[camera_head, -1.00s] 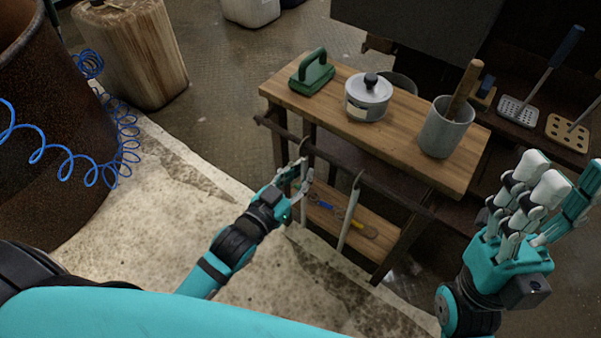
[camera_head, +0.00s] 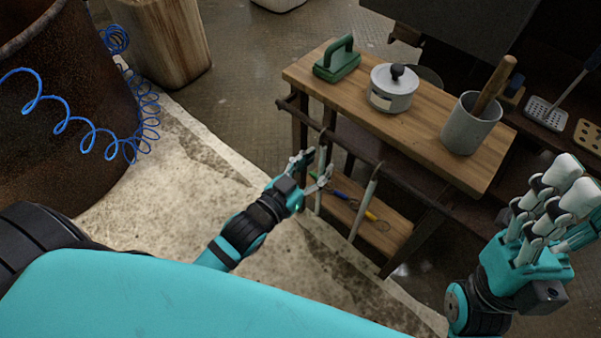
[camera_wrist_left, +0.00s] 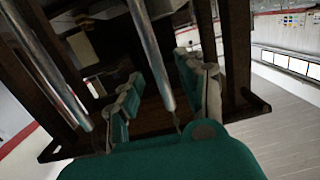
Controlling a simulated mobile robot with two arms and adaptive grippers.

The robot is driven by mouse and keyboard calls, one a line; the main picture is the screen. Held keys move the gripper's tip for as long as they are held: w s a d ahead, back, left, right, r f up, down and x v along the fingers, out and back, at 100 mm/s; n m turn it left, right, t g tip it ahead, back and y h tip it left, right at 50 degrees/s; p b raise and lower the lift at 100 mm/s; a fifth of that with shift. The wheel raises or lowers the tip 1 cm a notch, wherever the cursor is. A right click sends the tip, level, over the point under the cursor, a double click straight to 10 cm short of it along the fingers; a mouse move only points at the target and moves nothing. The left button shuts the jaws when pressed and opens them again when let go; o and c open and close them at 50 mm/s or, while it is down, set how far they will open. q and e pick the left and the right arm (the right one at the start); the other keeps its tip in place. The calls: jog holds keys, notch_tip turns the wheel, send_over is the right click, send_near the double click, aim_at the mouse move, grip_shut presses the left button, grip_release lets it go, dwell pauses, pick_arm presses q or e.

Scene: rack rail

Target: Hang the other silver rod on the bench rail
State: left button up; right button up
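Two thin silver rods hang from the dark bench rail (camera_head: 345,147) on the bench's near side. The left rod (camera_head: 320,172) is beside my left gripper (camera_head: 311,170). The right rod (camera_head: 364,203) hangs further along, slightly tilted, with its top at the rail. My left gripper is open, with its fingers apart. In the left wrist view one rod (camera_wrist_left: 150,55) passes between the spread fingers (camera_wrist_left: 160,92), with space on both sides. The other rod (camera_wrist_left: 47,65) is left of them. My right gripper (camera_head: 560,200) is raised at the right, open and empty, away from the rail.
The wooden bench top (camera_head: 420,125) holds a green-handled block (camera_head: 337,62), a lidded pot (camera_head: 392,90) and a grey cup (camera_head: 470,128) with a wooden handle. Screwdriver-like tools (camera_head: 355,205) lie on the lower shelf. A rusty drum (camera_head: 60,110) and blue coiled hose stand left.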

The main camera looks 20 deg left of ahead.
pick_arm(q)
jog(key=v, duration=1.1)
jog(key=shift+s, duration=0.1)
dwell(0.5)
